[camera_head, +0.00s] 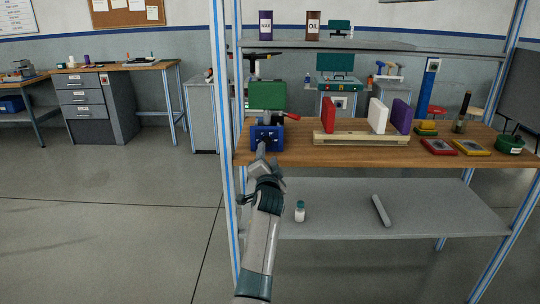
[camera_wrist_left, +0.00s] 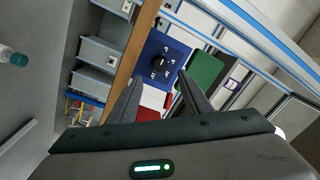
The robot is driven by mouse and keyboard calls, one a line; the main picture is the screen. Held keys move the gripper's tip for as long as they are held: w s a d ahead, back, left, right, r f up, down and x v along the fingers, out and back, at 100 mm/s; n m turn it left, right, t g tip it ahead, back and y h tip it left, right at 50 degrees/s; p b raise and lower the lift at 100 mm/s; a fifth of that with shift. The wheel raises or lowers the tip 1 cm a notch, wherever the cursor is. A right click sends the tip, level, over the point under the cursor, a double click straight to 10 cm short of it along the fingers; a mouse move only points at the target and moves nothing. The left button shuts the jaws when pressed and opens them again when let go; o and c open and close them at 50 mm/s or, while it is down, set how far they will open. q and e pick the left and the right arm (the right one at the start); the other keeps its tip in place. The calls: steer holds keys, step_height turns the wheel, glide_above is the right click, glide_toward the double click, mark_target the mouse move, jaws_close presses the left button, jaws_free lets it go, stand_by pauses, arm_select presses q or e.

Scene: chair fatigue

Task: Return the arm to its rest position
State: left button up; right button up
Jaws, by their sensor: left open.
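My left gripper (camera_head: 262,160) reaches up in front of the workbench's left end in the head view. Its fingers are open and apart in the left wrist view (camera_wrist_left: 158,100), with nothing between the tips. Just beyond it, a blue box with a black dial (camera_head: 266,137) sits on the wooden bench top; the box also shows in the left wrist view (camera_wrist_left: 150,72). A green box (camera_head: 267,95) stands behind or above the blue box, also in the left wrist view (camera_wrist_left: 206,70). I cannot tell whether the fingers touch the blue box. My right gripper is not in view.
The wooden bench top (camera_head: 350,155) holds a wooden rack (camera_head: 362,139) with red, white and purple panels. A grey lower shelf (camera_head: 420,215) bears a small bottle (camera_head: 300,211) and a grey bar (camera_head: 381,210). A blue-striped upright (camera_head: 224,150) stands left of my arm. Floor at left is clear.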

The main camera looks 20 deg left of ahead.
arm_select(q)
steer(key=shift+s, duration=0.35)
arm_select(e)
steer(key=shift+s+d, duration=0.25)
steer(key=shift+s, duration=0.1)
arm_select(q)
steer(key=shift+f, duration=0.1)
